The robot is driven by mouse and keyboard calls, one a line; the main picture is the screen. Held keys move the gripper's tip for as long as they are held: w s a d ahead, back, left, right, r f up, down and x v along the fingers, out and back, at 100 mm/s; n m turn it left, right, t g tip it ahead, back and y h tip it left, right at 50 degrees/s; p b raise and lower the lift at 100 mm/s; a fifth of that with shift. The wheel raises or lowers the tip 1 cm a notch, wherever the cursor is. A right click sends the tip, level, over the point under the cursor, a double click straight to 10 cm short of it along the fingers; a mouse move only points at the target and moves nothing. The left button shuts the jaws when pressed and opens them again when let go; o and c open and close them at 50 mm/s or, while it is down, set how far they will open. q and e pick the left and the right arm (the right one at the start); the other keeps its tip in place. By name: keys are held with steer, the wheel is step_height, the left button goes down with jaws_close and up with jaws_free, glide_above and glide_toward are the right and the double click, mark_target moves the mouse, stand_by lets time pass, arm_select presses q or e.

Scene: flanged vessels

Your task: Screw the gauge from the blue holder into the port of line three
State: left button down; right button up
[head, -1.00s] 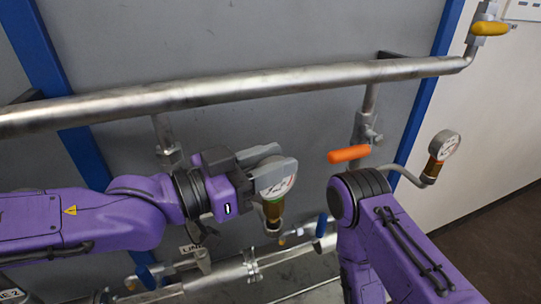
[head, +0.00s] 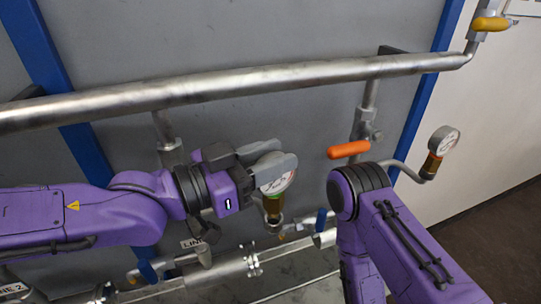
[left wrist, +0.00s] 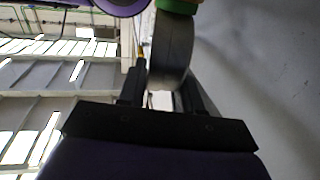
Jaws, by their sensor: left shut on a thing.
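My left gripper (head: 268,167) is shut on a round gauge (head: 276,183) with a white face, a green band and a brass stem. The gauge is upright, stem down, over the upturned end of a grey pipe elbow, the port (head: 274,224). The stem's lower end meets or nearly meets the port; I cannot tell if it is threaded in. In the left wrist view the fingers flank the gauge's grey case (left wrist: 172,50). My right gripper and the blue holder are not in view.
A thick steel pipe (head: 240,86) crosses above my left gripper. An orange-handled valve (head: 349,150) and another mounted gauge (head: 442,143) are at right. A lower pipe (head: 225,270) has blue-handled valves. My right arm's elbow stands close at right.

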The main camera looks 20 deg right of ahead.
arm_select(q)
steer(key=shift+r, duration=0.1)
steer(key=shift+f, duration=0.25)
steer(key=shift+f+b, duration=0.65)
steer(key=shift+f, duration=0.25)
steer(key=shift+r, duration=0.1)
steer(key=c, duration=0.7)
jaws_free()
steer(key=p+v, duration=0.1)
steer(key=v, duration=0.9)
steer(key=shift+s+a, duration=0.2)
steer(key=shift+a, duration=0.05)
